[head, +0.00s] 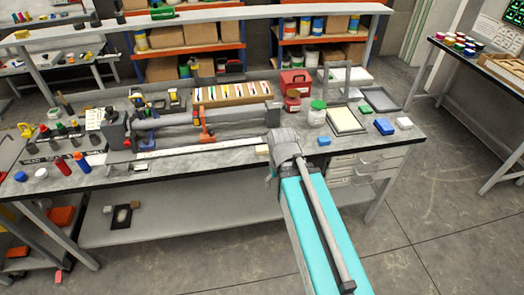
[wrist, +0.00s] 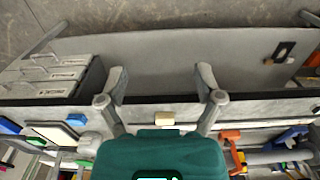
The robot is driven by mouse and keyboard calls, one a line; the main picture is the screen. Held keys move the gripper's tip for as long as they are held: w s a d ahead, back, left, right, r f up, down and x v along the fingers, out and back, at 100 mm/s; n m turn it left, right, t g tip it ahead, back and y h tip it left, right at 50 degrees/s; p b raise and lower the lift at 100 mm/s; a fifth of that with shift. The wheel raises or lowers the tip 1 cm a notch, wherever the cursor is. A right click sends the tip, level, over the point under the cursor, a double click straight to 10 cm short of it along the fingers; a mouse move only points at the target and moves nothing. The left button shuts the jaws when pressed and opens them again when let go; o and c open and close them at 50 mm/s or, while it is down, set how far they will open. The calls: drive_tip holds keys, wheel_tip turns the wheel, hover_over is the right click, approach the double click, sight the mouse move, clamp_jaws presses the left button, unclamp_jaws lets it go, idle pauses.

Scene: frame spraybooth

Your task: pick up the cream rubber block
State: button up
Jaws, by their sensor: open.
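The cream rubber block (wrist: 165,118) lies on the grey workbench (wrist: 185,110) near its front edge. In the wrist view it shows between the bases of my fingers, partly hidden by my gripper body. In the head view a small cream block (head: 262,149) shows just left of my wrist. My gripper (wrist: 163,75) is open and empty, its two fingers spread wide, with fingertips over the area in front of the bench edge. In the head view my arm hides most of the gripper. I cannot tell its exact height above the block.
A blue block (head: 324,141) lies right of my wrist. A jar with a green lid (head: 317,114), a framed tray (head: 347,120), a blue block (head: 384,126) and a whitish block (head: 404,123) stand farther right. A long grey clamp bar (head: 190,117) lies to the left.

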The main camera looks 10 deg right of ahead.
drive_tip(key=shift+o, duration=0.4)
drive_tip(key=r+n+p, duration=0.1)
drive_tip(key=n, duration=1.7)
hover_over(262, 148)
drive_tip(key=shift+a+r, duration=0.1)
drive_tip(key=shift+r, duration=0.1)
drive_tip(key=shift+f, duration=0.1)
wheel_tip(262, 148, down, 8)
drive_tip(key=b, duration=0.8)
drive_tip(key=shift+f, duration=0.25)
drive_tip(key=shift+w+f+b, duration=0.1)
drive_tip(key=shift+f+b, duration=2.5)
drive_tip(key=shift+b, duration=0.15)
drive_tip(key=shift+c, duration=0.2)
